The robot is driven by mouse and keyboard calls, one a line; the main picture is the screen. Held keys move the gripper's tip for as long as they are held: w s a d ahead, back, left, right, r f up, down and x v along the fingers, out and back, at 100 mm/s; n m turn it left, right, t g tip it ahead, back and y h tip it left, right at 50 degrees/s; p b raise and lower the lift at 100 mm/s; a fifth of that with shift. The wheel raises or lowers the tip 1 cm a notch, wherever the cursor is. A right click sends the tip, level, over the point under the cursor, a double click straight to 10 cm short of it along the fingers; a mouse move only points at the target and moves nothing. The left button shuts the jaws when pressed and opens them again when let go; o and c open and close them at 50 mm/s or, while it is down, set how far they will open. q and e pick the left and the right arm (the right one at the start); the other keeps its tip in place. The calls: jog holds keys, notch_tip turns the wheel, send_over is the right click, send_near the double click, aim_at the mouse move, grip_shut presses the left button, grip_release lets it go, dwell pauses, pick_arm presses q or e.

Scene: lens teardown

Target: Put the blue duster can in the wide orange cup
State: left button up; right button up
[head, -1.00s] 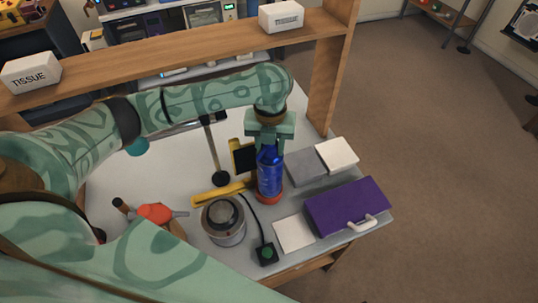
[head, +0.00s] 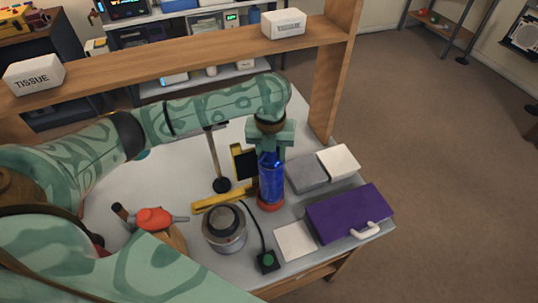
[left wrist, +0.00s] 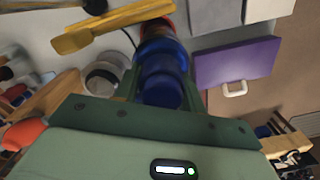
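The blue duster can (head: 271,182) is upright at the right-middle of the table, and it also shows in the left wrist view (left wrist: 161,78). My left gripper (head: 269,150) points down over its upper part, with the fingers on either side, shut on it. The wide orange cup (head: 271,204) shows as a low reddish-orange band at the can's lower end. The can hides most of the cup. I cannot tell whether the can's bottom rests on the cup's floor. My right gripper is not in view.
A yellow bar-shaped tool (head: 222,198) and a grey cylindrical lens part (head: 224,228) lie left of the cup. A purple case (head: 347,212) and grey box (head: 306,172) stand to the right. An orange blower (head: 153,218) is at the left. A wooden shelf (head: 180,55) crosses behind.

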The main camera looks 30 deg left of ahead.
pick_arm(q)
jog(key=shift+o, duration=0.3)
jog(key=r, duration=0.1)
jog(key=r+p, duration=0.1)
jog(key=r, duration=0.1)
jog(key=r+p, duration=0.1)
jog(key=shift+w+r, duration=0.3)
jog(key=shift+r, duration=0.1)
jog(key=r, duration=0.1)
jog(key=r+p, duration=0.1)
jog(key=r, duration=0.2)
jog(key=shift+s+r+p, duration=0.15)
jog(key=shift+s+p, duration=0.15)
jog(key=shift+s, duration=0.1)
jog(key=shift+r, duration=0.15)
jog(key=shift+w, duration=0.15)
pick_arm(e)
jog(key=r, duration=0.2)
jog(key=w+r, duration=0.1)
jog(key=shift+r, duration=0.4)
pick_arm(q)
jog(key=shift+r, duration=0.1)
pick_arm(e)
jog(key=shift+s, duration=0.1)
